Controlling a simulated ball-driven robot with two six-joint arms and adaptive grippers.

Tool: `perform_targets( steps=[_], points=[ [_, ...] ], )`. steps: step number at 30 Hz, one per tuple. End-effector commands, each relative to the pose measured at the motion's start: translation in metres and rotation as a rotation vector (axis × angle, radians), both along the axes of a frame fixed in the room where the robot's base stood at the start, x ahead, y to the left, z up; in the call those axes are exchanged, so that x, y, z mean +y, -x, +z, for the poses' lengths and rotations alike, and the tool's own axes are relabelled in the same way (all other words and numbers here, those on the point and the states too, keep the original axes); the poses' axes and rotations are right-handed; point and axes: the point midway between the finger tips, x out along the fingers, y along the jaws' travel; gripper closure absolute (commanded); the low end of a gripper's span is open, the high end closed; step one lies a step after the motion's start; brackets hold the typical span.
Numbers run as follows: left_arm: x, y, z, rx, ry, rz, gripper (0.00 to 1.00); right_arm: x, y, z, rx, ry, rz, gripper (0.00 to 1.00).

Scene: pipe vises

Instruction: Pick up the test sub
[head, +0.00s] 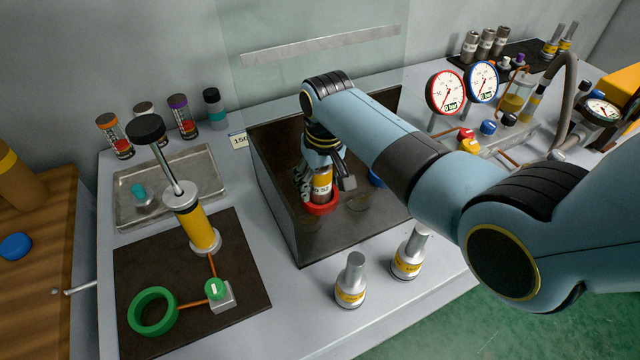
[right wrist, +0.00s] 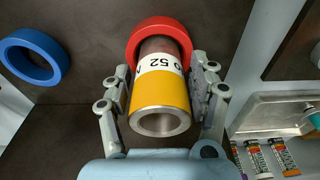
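The test sub (right wrist: 160,92) is a short hollow cylinder with a yellow band, a white label reading "52" and a dark brown lower part. It stands in a red ring (right wrist: 158,30) on the floor of a dark tray. In the head view the sub (head: 322,184) and red ring (head: 321,208) show beneath my right gripper (head: 326,184). In the right wrist view the gripper's fingers (right wrist: 161,85) lie one on each side of the sub, close to its wall. Whether they press on it I cannot tell. My left gripper is not in view.
A blue ring (right wrist: 36,55) lies beside the red one. The dark tray (head: 275,215) has raised walls. Two silver fittings (head: 352,282) (head: 409,257) stand in front of it. A hand pump (head: 193,222) and green ring (head: 152,312) are at left, gauges (head: 446,92) at right.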

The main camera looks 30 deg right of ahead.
Motion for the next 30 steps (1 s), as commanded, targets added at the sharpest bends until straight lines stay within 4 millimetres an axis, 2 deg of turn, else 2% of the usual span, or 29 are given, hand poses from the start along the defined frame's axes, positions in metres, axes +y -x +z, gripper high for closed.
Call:
perform_targets(
  steps=[2,13,25,30],
  points=[
    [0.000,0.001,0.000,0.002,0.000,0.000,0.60,0.000,0.000,0.000,0.000,0.000,0.000,0.53],
    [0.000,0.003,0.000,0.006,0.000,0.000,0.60,0.000,0.000,0.000,0.000,0.000,0.000,1.00],
    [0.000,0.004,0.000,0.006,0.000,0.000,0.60,0.000,-0.001,0.003,-0.003,0.000,0.000,1.00],
    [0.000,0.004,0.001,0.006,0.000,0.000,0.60,0.000,-0.002,0.018,-0.005,0.000,0.000,1.00]
  ],
)
